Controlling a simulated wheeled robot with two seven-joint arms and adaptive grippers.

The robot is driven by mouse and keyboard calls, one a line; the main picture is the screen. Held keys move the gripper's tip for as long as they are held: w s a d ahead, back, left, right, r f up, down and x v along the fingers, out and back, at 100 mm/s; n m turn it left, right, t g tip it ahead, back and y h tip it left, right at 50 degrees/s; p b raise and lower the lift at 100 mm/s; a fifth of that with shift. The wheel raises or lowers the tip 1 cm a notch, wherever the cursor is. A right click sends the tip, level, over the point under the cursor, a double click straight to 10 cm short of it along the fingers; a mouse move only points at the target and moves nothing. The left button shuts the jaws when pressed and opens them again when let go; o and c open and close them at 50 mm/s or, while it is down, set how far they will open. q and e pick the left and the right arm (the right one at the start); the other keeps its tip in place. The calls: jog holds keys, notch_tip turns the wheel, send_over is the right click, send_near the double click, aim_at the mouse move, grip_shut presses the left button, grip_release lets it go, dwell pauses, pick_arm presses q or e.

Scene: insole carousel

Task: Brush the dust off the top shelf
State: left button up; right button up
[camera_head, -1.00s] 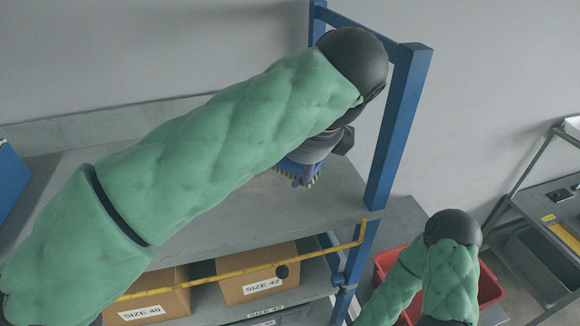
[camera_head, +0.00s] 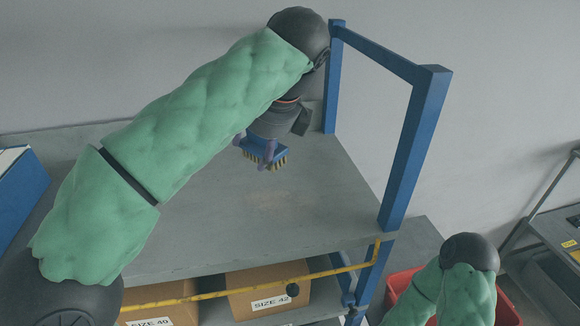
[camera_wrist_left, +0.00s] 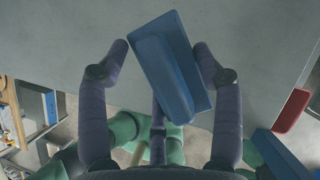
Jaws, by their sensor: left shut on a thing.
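The top shelf (camera_head: 320,215) is a grey board with a faint brownish dust patch (camera_head: 270,199) near its right part. My left gripper (camera_head: 258,140) is shut on a blue brush (camera_head: 266,150) with yellowish and dark bristles pointing down. The brush is behind the dust patch, close over the shelf; I cannot tell whether the bristles touch it. In the left wrist view the blue brush (camera_wrist_left: 170,65) sits tilted between the two fingers. My right arm shows at the lower right in the head view, but its gripper is out of sight.
Blue posts (camera_head: 412,150) and a top rail bound the shelf's right end. A blue box (camera_head: 20,195) stands at the left. A yellow bar (camera_head: 230,287) runs below the front edge, before cardboard boxes (camera_head: 255,300). A red bin (camera_head: 508,305) is lower right.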

pick_arm(q)
jog(key=w+a, duration=0.2)
jog(key=a, duration=0.4)
jog(key=shift+g, duration=0.4)
jog(key=shift+w+a+f+b, duration=0.15)
jog(key=shift+f+b, duration=0.6)
jog(key=shift+f, duration=1.4)
jog(key=shift+w, duration=0.1)
